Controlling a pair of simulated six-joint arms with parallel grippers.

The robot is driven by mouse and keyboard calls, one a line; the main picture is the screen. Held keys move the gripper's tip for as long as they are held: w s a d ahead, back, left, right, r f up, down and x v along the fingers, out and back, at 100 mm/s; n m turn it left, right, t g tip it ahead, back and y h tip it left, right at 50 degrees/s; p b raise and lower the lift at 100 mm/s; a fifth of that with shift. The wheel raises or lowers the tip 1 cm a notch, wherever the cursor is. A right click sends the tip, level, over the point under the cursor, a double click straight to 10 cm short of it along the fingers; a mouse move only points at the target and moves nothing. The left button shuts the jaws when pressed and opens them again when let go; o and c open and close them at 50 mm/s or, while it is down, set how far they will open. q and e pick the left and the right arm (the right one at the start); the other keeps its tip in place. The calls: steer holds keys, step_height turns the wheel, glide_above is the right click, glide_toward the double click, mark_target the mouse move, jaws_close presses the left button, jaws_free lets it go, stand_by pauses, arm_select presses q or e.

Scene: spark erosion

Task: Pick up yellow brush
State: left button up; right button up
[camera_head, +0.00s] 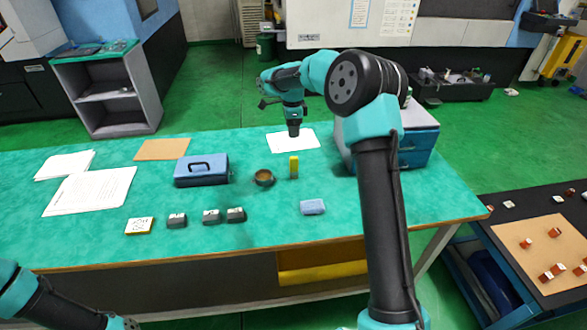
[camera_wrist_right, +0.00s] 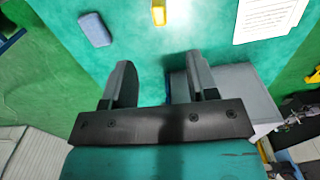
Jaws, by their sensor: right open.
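The yellow brush (camera_head: 294,167) stands out as a small yellow block on the green table, right of a round brown cup. It also shows at the top edge of the right wrist view (camera_wrist_right: 158,13), partly cut off. My right gripper (camera_head: 294,132) is above the table, beyond the brush and over a white sheet. In the right wrist view its two fingers (camera_wrist_right: 157,78) are apart with nothing between them. The brush lies ahead of the fingertips, not touching them. Part of my left arm shows at the lower left; its gripper is out of view.
A blue sponge-like block (camera_head: 312,207) lies near the front edge. The brown cup (camera_head: 263,178) and a blue toolbox (camera_head: 202,170) stand left of the brush. A grey and blue drawer box (camera_head: 417,143) is at the right, partly behind my right arm. Several small dark blocks (camera_head: 211,217) sit front left.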

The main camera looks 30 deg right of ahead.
mark_target(294, 157)
step_height(294, 157, down, 11)
steer(key=shift+r, duration=0.15)
stand_by(0.4)
steer(key=shift+s+d+f, duration=0.1)
steer(key=shift+f, duration=1.2)
steer(key=shift+s+d+f, duration=0.1)
steer(key=shift+f, duration=1.2)
steer(key=shift+c, duration=0.4)
jaws_close()
